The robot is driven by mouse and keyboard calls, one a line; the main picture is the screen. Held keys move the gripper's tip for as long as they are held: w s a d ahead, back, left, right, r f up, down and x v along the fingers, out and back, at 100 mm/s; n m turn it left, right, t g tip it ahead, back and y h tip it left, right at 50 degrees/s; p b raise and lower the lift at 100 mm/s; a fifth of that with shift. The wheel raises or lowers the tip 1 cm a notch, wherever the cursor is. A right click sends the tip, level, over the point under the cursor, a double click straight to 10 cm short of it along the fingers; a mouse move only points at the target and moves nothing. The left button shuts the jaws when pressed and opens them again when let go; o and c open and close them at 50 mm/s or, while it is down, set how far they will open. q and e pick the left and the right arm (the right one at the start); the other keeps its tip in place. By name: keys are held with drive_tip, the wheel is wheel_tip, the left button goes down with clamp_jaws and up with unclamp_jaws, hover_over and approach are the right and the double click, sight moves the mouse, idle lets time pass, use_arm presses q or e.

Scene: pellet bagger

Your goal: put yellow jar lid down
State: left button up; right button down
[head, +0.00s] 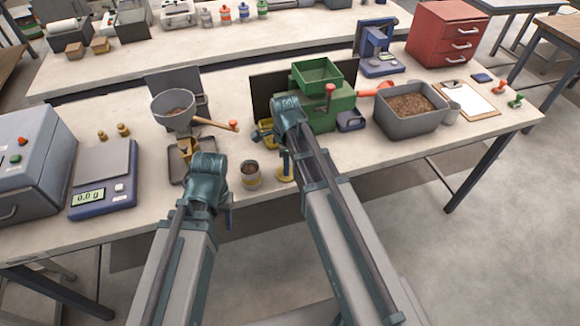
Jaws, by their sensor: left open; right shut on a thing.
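The yellow jar lid (285,175) is at the front of the bench, just right of a small open jar (251,174) with brown contents. My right gripper (286,162) is shut on the lid from above. Whether the lid touches the bench top is hard to tell. My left gripper (226,200) is open and to the left of the jar, near the bench's front edge. Its fingers are mostly hidden by its own wrist.
A grey funnel (173,108) stands behind my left gripper. A green machine (325,105) is behind my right gripper, with a grey bin of pellets (408,122) to its right. A blue scale (103,200) is at left. Some bare bench (345,165) lies right of the lid.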

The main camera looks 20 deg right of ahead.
drive_tip(key=shift+a+r, duration=0.1)
drive_tip(key=shift+f, duration=0.25)
drive_tip(key=c, duration=0.7)
unclamp_jaws()
drive_tip(key=shift+r, duration=0.1)
drive_tip(key=shift+r, duration=0.15)
wheel_tip(320, 180, up, 12)
drive_tip(key=p, duration=1.2)
